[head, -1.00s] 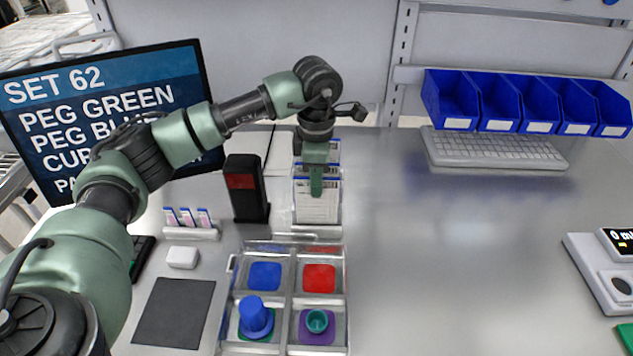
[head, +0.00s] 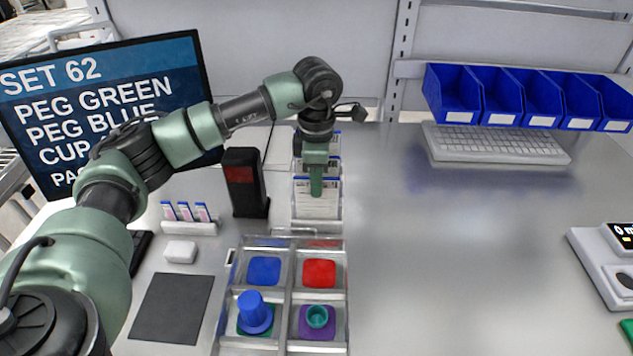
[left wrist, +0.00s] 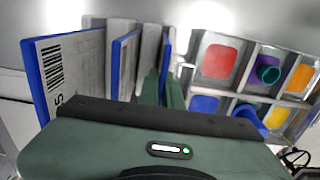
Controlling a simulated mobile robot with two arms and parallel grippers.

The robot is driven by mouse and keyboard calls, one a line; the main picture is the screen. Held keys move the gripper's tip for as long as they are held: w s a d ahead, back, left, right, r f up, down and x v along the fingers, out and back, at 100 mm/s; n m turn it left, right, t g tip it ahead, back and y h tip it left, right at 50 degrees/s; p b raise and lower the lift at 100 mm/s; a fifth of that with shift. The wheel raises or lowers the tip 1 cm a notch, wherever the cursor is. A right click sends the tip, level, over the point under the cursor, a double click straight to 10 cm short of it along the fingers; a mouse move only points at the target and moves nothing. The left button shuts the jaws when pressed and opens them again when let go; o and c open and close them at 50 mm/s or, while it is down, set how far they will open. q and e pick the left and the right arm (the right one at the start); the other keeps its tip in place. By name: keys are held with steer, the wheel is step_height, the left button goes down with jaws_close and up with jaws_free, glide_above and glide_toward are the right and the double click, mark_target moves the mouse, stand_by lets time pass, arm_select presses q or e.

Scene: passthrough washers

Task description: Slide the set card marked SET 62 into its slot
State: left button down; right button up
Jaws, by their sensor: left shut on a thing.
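My left gripper (head: 316,185) points down at the card rack and is shut on a white, blue-edged set card (head: 318,206), the front one. In the left wrist view this card's blue edge (left wrist: 167,50) shows between the green fingers. Its marking is too small to read. More set cards stand behind it, one blue-edged (left wrist: 124,62) and one with a barcode (left wrist: 72,68). The rack (head: 318,232) is partly hidden by the cards and my arm. The screen (head: 110,100) reads SET 62, peg green, peg blue, cup. My right gripper is not in view.
A clear-walled tray (head: 287,345) in front holds a blue peg (head: 254,312) and a teal cup (head: 317,316). A black device (head: 243,182) stands just left of the rack. Blue bins (head: 525,97) and a keyboard (head: 495,144) are at back right. The table's middle right is clear.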

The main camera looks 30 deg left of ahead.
arm_select(q)
steer(key=shift+f+b, duration=0.3)
steer(key=shift+f, duration=0.15)
steer(key=c, duration=0.9)
jaws_free()
steer(key=shift+c, duration=0.2)
steer(key=shift+r, duration=0.1)
steer(key=shift+r+p, duration=2.55)
steer(key=shift+r, duration=1.9)
